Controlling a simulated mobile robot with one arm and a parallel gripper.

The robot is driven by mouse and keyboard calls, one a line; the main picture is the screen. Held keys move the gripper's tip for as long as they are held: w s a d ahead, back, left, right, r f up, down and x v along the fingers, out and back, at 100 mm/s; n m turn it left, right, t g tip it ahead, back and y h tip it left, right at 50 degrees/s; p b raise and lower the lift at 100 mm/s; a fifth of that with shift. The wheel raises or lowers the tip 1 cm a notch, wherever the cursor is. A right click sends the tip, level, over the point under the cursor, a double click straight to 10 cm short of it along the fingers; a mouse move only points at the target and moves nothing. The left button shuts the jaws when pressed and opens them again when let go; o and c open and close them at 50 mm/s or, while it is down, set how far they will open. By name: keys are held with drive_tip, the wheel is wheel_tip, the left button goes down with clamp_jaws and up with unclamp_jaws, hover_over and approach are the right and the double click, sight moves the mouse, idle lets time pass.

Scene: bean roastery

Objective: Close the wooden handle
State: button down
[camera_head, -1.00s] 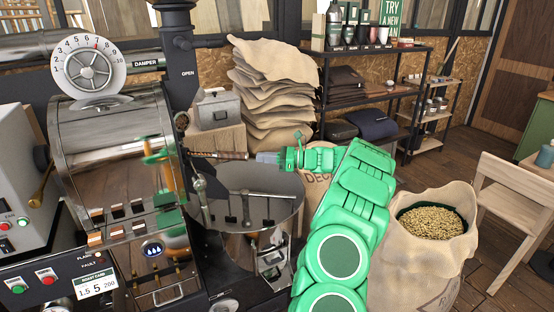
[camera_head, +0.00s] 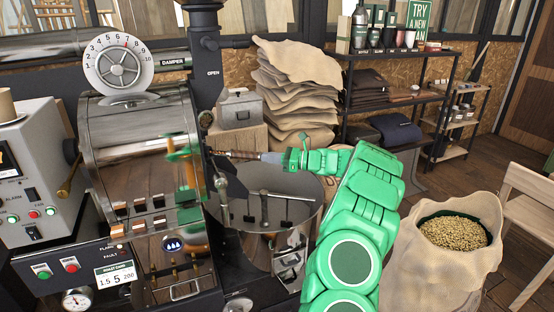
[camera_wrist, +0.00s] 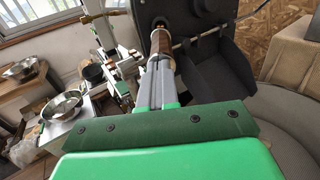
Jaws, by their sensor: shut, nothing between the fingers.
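The wooden handle (camera_head: 236,154) is a short brown grip. It sticks out sideways from the dark front of the roaster (camera_head: 140,130), over the round cooling tray (camera_head: 290,188). In the wrist view the wooden handle (camera_wrist: 161,46) stands straight beyond the fingertips, with a metal collar at its near end and a dark plate behind. My green gripper (camera_head: 268,157) comes from the right, in line with the handle. Its grey fingers (camera_wrist: 158,78) are shut and empty, with the tips at the handle's end. I cannot tell whether they touch it.
A burlap sack of beans (camera_head: 450,233) stands at the right. Folded sacks (camera_head: 297,95) and a grey metal box (camera_head: 240,109) are behind the tray. A dark shelf (camera_head: 400,95) stands at the back. Wooden floor is open between the sack and the shelf.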

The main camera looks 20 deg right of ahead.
sight(248, 155)
drive_tip(key=x, duration=0.7)
drive_tip(key=shift+w+a, duration=0.15)
drive_tip(key=shift+a, duration=0.15)
drive_tip(key=shift+w+a, duration=0.15)
drive_tip(key=shift+a, duration=0.35)
drive_tip(key=v, duration=1.5)
drive_tip(key=shift+w+d, duration=0.2)
drive_tip(key=shift+w, duration=0.05)
drive_tip(key=shift+f, duration=0.1)
idle(1.6)
